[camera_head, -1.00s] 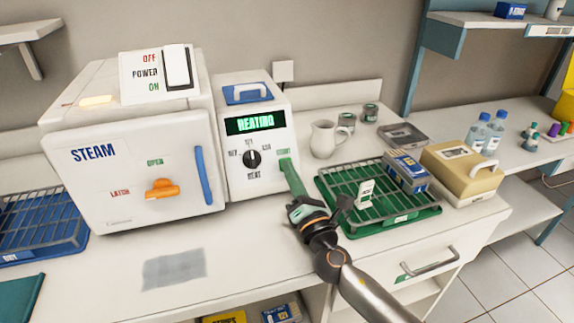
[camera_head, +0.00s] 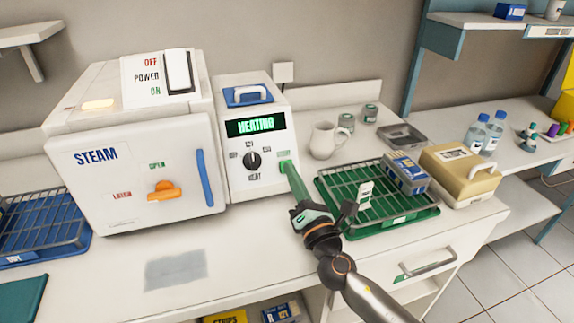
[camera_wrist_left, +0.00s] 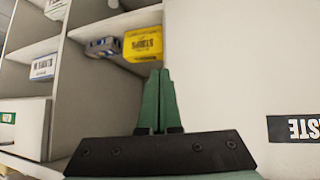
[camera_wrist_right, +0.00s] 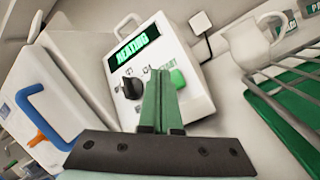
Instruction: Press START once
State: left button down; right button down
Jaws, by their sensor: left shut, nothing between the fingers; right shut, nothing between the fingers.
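The white heat unit (camera_head: 243,180) has a lit green display (camera_head: 255,125) reading HEATING and a black dial (camera_head: 252,160). Its green START button (camera_wrist_right: 178,78) shows at the right of the panel in the right wrist view. My right gripper (camera_head: 287,170) is shut and empty, its fingertips at the panel's right edge in front of the button area. In the right wrist view its tips (camera_wrist_right: 158,72) appear just left of the button; I cannot tell whether they touch. My left gripper (camera_wrist_left: 158,72) is shut and empty, near the shelves under the counter.
The STEAM unit (camera_head: 140,190) with an orange latch stands left of the heat unit. A green tray with a wire rack (camera_head: 335,207) lies to the right of my right gripper. A white jug (camera_head: 323,141) stands behind it. Yellow and blue boxes sit on the lower shelves.

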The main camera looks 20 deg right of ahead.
jog(key=s+r+p, duration=0.1)
jog(key=s, duration=0.1)
jog(key=s+r+p, duration=0.1)
jog(key=s, duration=0.1)
jog(key=shift+d+r, duration=0.1)
jog(key=shift+r, duration=0.05)
dwell(0.6)
